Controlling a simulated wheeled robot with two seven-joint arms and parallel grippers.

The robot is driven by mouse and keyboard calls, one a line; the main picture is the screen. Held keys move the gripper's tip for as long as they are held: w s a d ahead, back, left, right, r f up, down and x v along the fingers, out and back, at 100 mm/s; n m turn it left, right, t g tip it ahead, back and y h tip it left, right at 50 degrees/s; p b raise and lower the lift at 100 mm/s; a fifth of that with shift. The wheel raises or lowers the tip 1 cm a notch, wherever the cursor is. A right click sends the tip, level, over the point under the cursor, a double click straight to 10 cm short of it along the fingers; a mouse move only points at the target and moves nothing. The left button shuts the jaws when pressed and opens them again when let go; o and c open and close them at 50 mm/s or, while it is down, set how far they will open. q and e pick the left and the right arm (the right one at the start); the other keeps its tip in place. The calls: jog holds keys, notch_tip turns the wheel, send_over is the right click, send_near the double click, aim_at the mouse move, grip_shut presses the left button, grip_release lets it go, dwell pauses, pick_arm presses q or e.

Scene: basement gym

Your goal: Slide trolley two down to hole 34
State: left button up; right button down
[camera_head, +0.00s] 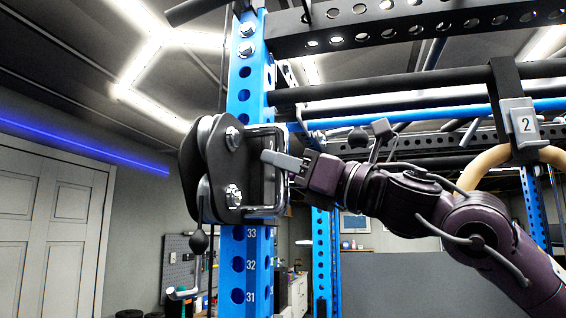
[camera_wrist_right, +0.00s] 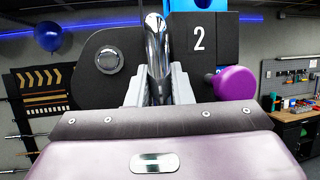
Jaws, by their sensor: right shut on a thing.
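Trolley two (camera_head: 212,170), with dark side plates and bolts, sits on the blue upright (camera_head: 245,268). Its lower edge is just above the printed number 33; 32 and 31 show below, and number 34 is not visible. My right gripper (camera_head: 282,162) reaches in from the right and is shut on the trolley's handle. In the right wrist view, the fingers (camera_wrist_right: 158,88) close around a chrome bar (camera_wrist_right: 157,55), and a plate marked 2 (camera_wrist_right: 198,42) is behind. A purple knob (camera_wrist_right: 232,82) is right of it. My left gripper is out of view.
Dark rack bars (camera_head: 400,88) cross above my right arm. A white door (camera_head: 50,230) is at the left.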

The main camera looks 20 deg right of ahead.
aim_at(282, 198)
notch_tip(282, 198, down, 5)
jog(key=b, duration=0.4)
jog(key=shift+f, duration=0.1)
jog(key=c, duration=1.5)
grip_release()
jog(key=shift+c, duration=0.2)
jog(key=shift+o, duration=1.2)
jog(key=shift+w+a, duration=0.15)
jog(key=b+v, duration=0.4)
jog(key=v, duration=0.3)
jog(key=shift+s+d, duration=0.25)
